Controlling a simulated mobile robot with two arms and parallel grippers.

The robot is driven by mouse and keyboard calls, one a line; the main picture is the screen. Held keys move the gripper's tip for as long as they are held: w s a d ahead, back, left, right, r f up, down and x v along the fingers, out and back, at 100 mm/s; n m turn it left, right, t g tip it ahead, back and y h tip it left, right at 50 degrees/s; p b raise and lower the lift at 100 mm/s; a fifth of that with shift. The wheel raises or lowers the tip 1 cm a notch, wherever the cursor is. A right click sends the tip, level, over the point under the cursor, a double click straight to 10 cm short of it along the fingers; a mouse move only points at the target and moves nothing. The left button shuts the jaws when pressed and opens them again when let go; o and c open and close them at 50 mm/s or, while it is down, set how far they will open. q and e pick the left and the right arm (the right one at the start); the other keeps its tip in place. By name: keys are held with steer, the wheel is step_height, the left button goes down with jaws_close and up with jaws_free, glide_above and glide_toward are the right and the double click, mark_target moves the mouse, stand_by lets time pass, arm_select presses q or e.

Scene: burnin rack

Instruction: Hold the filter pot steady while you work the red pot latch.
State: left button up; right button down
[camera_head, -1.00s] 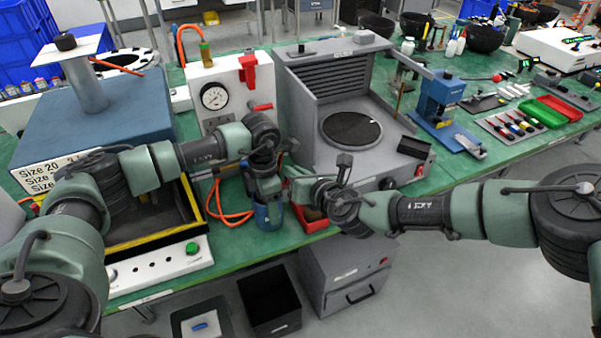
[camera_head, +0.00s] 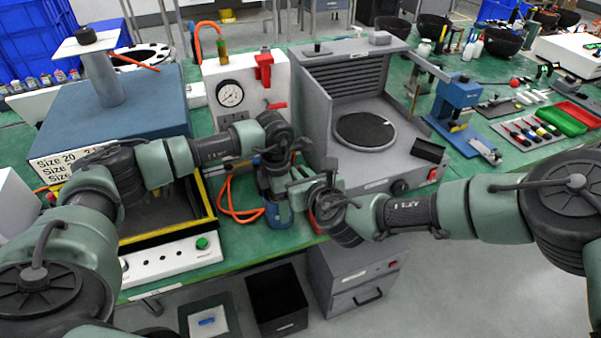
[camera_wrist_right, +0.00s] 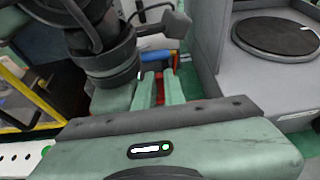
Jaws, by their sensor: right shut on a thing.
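The filter pot (camera_head: 279,214) is a blue cup near the front edge of the green bench; its upper part is hidden by my grippers. My left gripper (camera_head: 272,182) points down at the top of the pot; its fingers are too covered to tell their state. My right gripper (camera_head: 300,188) reaches in from the right at the pot's upper side. In the right wrist view, the right gripper's green fingers (camera_wrist_right: 159,91) are shut on a narrow red piece, the red pot latch (camera_wrist_right: 160,86). A bit of blue shows behind the fingers.
A white panel with a gauge (camera_head: 230,94) and red valve handles stands behind the pot. An orange hose (camera_head: 237,214) lies left of it. A grey open-fronted unit with a dark round plate (camera_head: 365,130) stands right. A black-and-yellow tray (camera_head: 172,232) is left.

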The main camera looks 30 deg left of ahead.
steer(key=shift+s, duration=0.1)
steer(key=c, duration=1.8)
jaws_free()
steer(key=shift+o, duration=0.2)
